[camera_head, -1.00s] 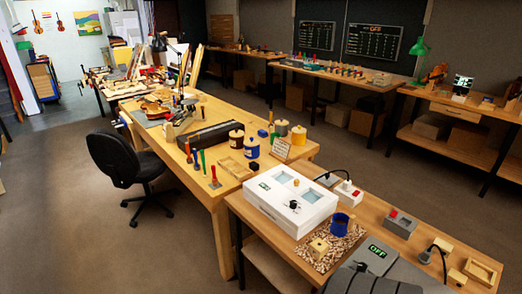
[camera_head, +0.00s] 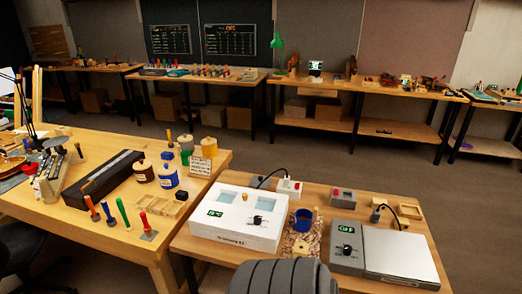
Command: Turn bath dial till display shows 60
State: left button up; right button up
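The bath is a white box (camera_head: 262,237) with two light-blue basins in its top, standing on the front wooden table. A black dial (camera_head: 256,220) with a pale pointer mark sits on its top near the front. A small dark display with green characters (camera_head: 215,213) is to the left of the dial; the characters are too small to read surely. Neither gripper shows. One dark grey arm link of mine covers the bottom middle, in front of the table, apart from the dial.
Right of the bath are a blue cup (camera_head: 303,219) on wood shavings and a grey device (camera_head: 400,258) with its own dial and green display. A corded white box (camera_head: 289,187) stands behind. The left bench (camera_head: 120,235) holds jars and colored-handled tools.

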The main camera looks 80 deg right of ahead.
aim_at(257, 220)
jog(key=z, duration=0.95)
jog(key=i, duration=0.85)
jog(key=z, duration=0.95)
